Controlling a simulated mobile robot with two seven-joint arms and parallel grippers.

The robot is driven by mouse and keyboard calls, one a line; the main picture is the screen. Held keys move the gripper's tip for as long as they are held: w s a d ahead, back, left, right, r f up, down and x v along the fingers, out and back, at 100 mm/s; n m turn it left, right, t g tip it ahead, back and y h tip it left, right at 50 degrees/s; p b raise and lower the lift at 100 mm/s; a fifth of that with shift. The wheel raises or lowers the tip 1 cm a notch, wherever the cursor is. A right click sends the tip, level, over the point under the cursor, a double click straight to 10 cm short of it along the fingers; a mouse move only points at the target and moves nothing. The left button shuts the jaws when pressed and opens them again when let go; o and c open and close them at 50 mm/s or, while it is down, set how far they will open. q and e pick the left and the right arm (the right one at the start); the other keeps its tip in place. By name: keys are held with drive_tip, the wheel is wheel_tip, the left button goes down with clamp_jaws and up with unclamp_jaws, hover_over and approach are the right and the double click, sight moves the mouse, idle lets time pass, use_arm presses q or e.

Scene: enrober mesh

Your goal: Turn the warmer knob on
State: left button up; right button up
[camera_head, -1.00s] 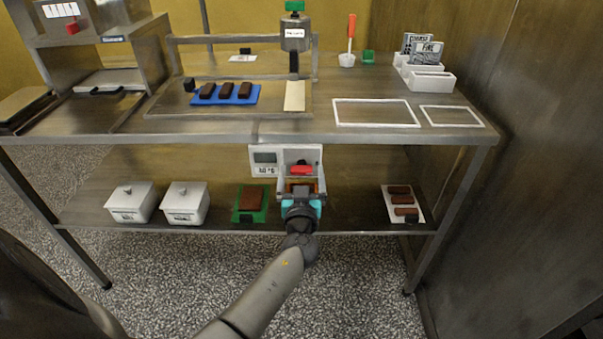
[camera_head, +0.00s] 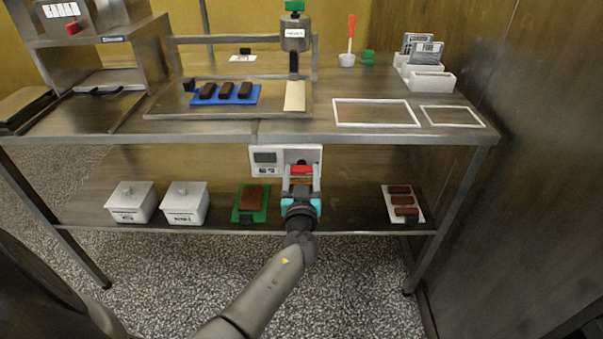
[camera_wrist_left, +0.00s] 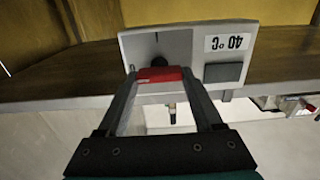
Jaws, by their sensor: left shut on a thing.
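The warmer's white control panel (camera_head: 312,152) hangs under the table's front edge. It has a grey display (camera_head: 265,157) on its left and a red knob (camera_head: 301,170) on its right. My left gripper (camera_head: 301,177) reaches up from below and is shut on the red knob. In the left wrist view the panel (camera_wrist_left: 185,45) appears upside down with a 40 °C label, and the red knob (camera_wrist_left: 160,74) lies crosswise between the fingertips of the left gripper (camera_wrist_left: 158,80). A dark round part and a short dark mark show behind the knob. My right gripper is not in view.
The lower shelf holds two white lidded boxes (camera_head: 183,203), a green tray with a brown block (camera_head: 252,198) and a white tray with brown bars (camera_head: 402,203). On the tabletop are a blue mat (camera_head: 200,101) with brown bars and white outlined rectangles.

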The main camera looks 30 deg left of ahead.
use_arm(q)
drive_tip(key=shift+c, duration=0.8)
